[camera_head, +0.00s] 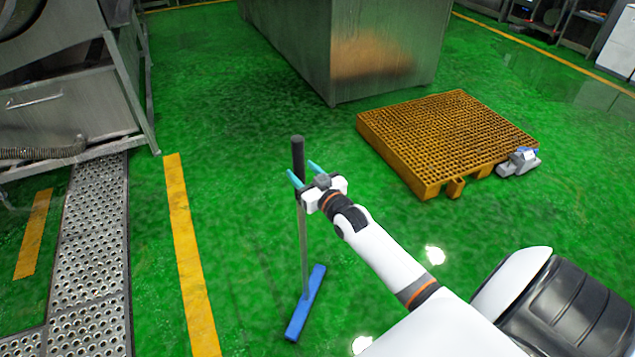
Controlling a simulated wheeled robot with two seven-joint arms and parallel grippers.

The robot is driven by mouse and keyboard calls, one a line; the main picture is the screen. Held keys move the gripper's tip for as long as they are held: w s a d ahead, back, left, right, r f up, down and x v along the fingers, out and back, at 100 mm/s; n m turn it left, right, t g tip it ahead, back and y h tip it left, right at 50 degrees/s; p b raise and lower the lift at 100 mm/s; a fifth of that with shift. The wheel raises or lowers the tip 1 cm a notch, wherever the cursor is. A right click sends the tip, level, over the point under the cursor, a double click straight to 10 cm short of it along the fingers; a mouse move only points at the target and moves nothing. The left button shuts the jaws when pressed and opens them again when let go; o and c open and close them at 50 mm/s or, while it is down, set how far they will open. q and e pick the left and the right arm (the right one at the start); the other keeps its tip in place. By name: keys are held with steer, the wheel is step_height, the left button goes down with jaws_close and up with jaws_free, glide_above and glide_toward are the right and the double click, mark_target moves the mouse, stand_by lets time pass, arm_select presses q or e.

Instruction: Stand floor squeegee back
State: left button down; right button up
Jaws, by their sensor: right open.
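The floor squeegee stands near upright on the green floor. It has a black grip at the top, a thin grey pole (303,250) and a long blue head (306,303) at floor level. My right gripper (303,171) is open at the upper pole, just below the black grip. Its two teal fingertips show on either side of the pole; whether they touch it I cannot tell. My left gripper is not in view.
An orange grated pallet (445,135) lies to the right, with a small grey device (518,162) at its corner. A large metal cabinet (345,50) stands behind. Metal machinery and a perforated walkway (90,240) are at left, beside a yellow floor line (187,250). Floor around the squeegee is clear.

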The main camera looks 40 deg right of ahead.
steer(key=s, duration=0.8)
steer(key=s+a+f+g, duration=0.2)
steer(key=s+f+g, duration=0.15)
steer(key=f, duration=0.65)
steer(key=s+a+f+g, duration=0.15)
steer(key=s+f, duration=0.35)
steer(key=f, duration=0.6)
steer(key=s+a+f+g, duration=0.2)
steer(key=s+f+g, duration=0.15)
steer(key=f, duration=0.65)
steer(key=s+a+f+n+g, duration=0.1)
steer(key=s+a+f+g, duration=0.1)
steer(key=s+f, duration=0.4)
steer(key=s+a+f+n+g, duration=0.1)
steer(key=s+a+f+g, duration=0.2)
steer(key=s, duration=1.1)
steer(key=s+a+f+n+g+y, duration=0.1)
steer(key=s+a+f+g, duration=0.2)
steer(key=s+f, duration=0.5)
steer(key=s, duration=0.2)
steer(key=shift+s+a+f, duration=0.25)
steer(key=shift+s+f, duration=0.05)
steer(key=shift+f, duration=0.05)
steer(key=shift+g, duration=0.25)
step_height(320, 180, up, 5)
steer(key=p, duration=0.5)
